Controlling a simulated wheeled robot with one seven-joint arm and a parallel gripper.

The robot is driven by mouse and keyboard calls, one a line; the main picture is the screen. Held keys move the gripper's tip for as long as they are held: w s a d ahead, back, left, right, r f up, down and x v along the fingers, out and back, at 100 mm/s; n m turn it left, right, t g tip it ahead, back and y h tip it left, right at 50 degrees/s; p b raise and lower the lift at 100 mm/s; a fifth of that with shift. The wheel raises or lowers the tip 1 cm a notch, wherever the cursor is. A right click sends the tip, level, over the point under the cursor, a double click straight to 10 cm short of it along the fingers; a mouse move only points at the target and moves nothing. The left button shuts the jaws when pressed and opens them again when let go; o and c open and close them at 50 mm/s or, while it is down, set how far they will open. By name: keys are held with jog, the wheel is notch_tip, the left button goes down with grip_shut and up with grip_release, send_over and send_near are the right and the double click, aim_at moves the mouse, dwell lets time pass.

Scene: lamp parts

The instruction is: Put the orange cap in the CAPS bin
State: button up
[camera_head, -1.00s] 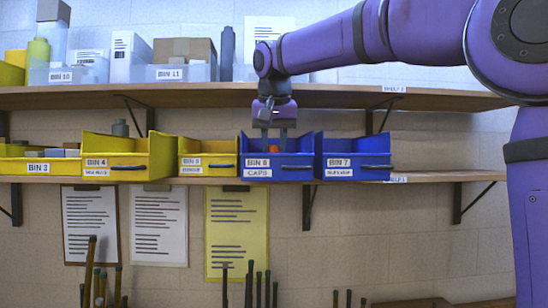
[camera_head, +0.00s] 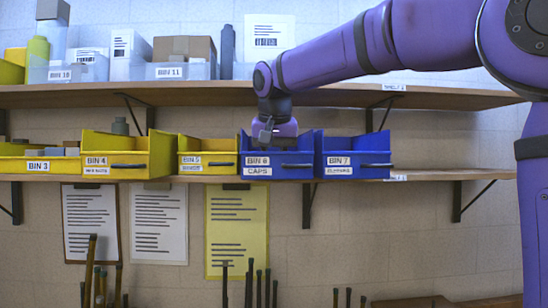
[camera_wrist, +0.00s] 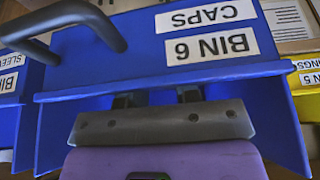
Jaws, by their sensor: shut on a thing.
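The blue CAPS bin, labelled BIN 6 (camera_head: 293,168), stands on the lower shelf. It also shows upside down and close up in the wrist view (camera_wrist: 150,68). My gripper (camera_head: 275,140) points down into the top of this bin, and its fingertips are hidden behind the front wall. In the wrist view only the bases of the two fingers (camera_wrist: 158,97) show, dropping behind the bin's front edge. The orange cap is hidden now; it was seen between the fingers a second ago. My gripper is shut on it inside the bin.
Blue BIN 7 (camera_head: 350,170) stands directly right and yellow BIN 5 (camera_head: 207,171) directly left. The upper shelf (camera_head: 200,97) runs above the bins and behind my arm, with boxes and clear bins on it. The lower shelf is bare to the right (camera_head: 440,174).

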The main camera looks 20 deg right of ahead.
jog(key=o, duration=1)
jog(key=shift+r, duration=0.1)
jog(key=shift+r, duration=0.35)
jog(key=v, duration=1.2)
jog(key=shift+r, duration=0.15)
